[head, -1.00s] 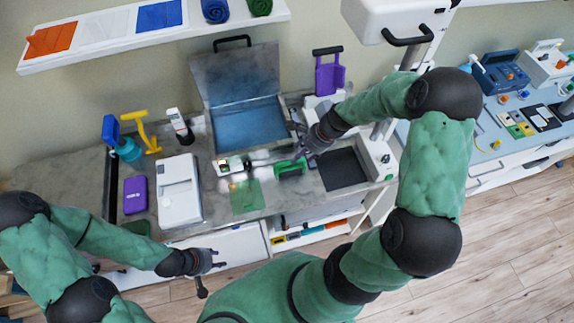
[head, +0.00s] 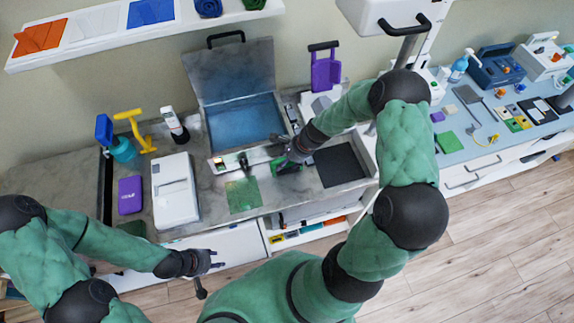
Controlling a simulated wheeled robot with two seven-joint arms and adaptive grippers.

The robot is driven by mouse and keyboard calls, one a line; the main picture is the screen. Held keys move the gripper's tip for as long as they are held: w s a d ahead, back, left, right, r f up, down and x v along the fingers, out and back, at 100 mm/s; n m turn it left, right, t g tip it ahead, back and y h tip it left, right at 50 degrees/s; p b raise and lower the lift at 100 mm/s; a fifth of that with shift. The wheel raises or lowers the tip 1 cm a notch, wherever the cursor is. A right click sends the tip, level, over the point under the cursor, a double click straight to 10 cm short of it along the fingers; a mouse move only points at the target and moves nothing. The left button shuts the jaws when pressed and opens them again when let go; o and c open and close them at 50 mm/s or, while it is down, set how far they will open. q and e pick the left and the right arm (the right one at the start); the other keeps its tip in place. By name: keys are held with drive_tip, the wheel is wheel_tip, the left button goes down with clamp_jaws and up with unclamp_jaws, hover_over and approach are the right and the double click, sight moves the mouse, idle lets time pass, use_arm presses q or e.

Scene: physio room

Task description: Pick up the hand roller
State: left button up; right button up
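A green, dark-edged item (head: 287,168) lies on the grey counter in front of the open blue case. It may be the hand roller, but it is small and partly covered by my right gripper. My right gripper (head: 291,157) reaches down from the right and is right at this item. Its fingers are too small and covered to tell whether they hold it. My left gripper (head: 210,274) is in front of the counter at lower left, away from the item, with its fingers apart and empty.
The open blue case (head: 243,122) stands behind. A green mat (head: 243,195) lies left of the item and a dark pad (head: 338,166) right of it. A white box (head: 175,190), purple box (head: 131,195) and yellow T-shaped tool (head: 134,128) stand further left.

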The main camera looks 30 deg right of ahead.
clamp_jaws()
